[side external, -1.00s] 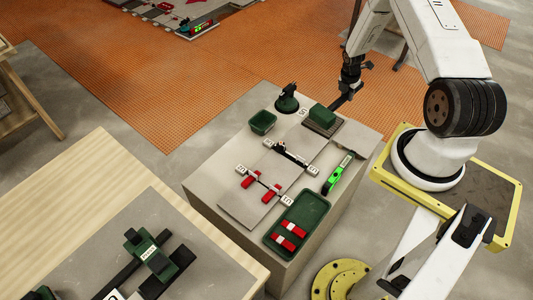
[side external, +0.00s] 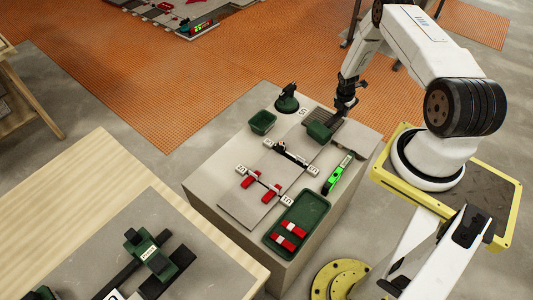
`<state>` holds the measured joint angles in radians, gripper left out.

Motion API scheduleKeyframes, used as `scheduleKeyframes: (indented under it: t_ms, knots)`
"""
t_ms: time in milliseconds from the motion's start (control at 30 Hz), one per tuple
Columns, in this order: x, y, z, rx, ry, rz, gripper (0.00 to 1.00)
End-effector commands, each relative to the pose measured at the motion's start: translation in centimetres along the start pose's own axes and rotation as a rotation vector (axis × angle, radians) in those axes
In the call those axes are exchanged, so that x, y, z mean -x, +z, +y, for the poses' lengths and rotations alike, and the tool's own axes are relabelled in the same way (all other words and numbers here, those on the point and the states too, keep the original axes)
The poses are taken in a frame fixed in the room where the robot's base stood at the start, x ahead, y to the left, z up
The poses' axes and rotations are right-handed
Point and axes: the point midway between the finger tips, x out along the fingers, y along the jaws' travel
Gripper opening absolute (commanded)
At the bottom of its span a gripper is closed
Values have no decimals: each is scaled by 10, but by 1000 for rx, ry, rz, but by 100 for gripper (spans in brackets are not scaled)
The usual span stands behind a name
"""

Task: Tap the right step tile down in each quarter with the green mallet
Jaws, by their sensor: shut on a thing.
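My gripper (side external: 345,106) is above the back right of the grey workbench, shut on the green mallet. The mallet's green block head (side external: 319,132) hangs toward the front left of the gripper, close over the bench top; I cannot tell whether it touches anything. Its handle is mostly hidden by the gripper. Flat grey tiles (side external: 262,164) lie in the middle of the bench, left of the mallet head. Small white marked blocks and dark spacers sit along their joints. I cannot tell for certain which tile is the right step tile.
Red wedges (side external: 250,181) sit on the front joint. A green tray (side external: 312,212) holds more red pieces. A bright green tool (side external: 337,175) lies at the right. A green bin (side external: 262,122) and a dark green object (side external: 287,101) stand at the back left. A ribbed grey rest (side external: 324,118) is beside the mallet.

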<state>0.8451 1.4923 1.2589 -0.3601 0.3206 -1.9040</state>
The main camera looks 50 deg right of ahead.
Motion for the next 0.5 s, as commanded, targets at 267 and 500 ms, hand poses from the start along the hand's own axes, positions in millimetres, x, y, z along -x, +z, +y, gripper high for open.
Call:
scheduleKeyframes:
  t_ms: [267, 500]
  knots:
    - [22, 5, 2, -1, 3, -4, 0]
    - [33, 6, 2, -1, 2, -4, 0]
